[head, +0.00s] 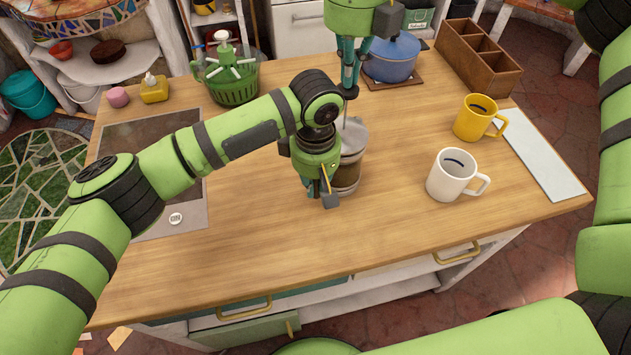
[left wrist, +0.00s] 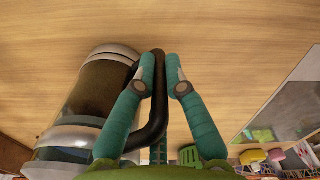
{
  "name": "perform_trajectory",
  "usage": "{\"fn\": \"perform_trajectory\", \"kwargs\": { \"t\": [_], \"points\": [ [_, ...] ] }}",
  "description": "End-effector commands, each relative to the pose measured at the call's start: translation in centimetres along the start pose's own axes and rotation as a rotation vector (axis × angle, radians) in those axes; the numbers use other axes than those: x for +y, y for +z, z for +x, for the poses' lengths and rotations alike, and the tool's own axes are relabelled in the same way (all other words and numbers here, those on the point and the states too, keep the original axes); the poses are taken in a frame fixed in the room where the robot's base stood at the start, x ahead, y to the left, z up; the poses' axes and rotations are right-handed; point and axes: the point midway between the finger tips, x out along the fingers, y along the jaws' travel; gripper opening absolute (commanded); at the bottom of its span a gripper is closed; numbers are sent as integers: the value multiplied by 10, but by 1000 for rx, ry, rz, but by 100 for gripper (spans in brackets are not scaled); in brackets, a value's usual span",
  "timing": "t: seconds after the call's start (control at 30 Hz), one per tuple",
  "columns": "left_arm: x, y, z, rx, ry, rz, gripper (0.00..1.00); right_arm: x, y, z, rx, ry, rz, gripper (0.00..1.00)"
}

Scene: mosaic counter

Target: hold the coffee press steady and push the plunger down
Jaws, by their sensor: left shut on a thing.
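The coffee press (head: 349,170) stands upright on the wooden counter, with dark contents behind glass and metal bands. It also shows in the left wrist view (left wrist: 105,85), left of the fingers. My left gripper (head: 329,192) is at its near left side and partly covers it. In the left wrist view, the teal fingers (left wrist: 160,75) are shut on the black handle (left wrist: 158,110) of the press. My right gripper (head: 349,88) points down just above the press, its fingers close together. Whether they touch the plunger is unclear; the plunger knob is hard to make out.
A white mug (head: 452,177) and a yellow mug (head: 474,122) stand right of the press. A blue pot (head: 392,62), a wooden divided box (head: 478,58) and a green basket (head: 232,85) are at the back. The counter's front (head: 250,235) is clear.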

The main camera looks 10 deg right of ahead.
Motion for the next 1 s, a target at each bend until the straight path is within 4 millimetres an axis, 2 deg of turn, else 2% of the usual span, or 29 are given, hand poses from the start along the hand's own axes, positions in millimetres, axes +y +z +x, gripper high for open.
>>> {"fn": "perform_trajectory", "kwargs": {
  "t": [1.0],
  "points": [
    [1,0,-1,0,3,0,0,0,-1,32,3,0,0,0]
  ]
}}
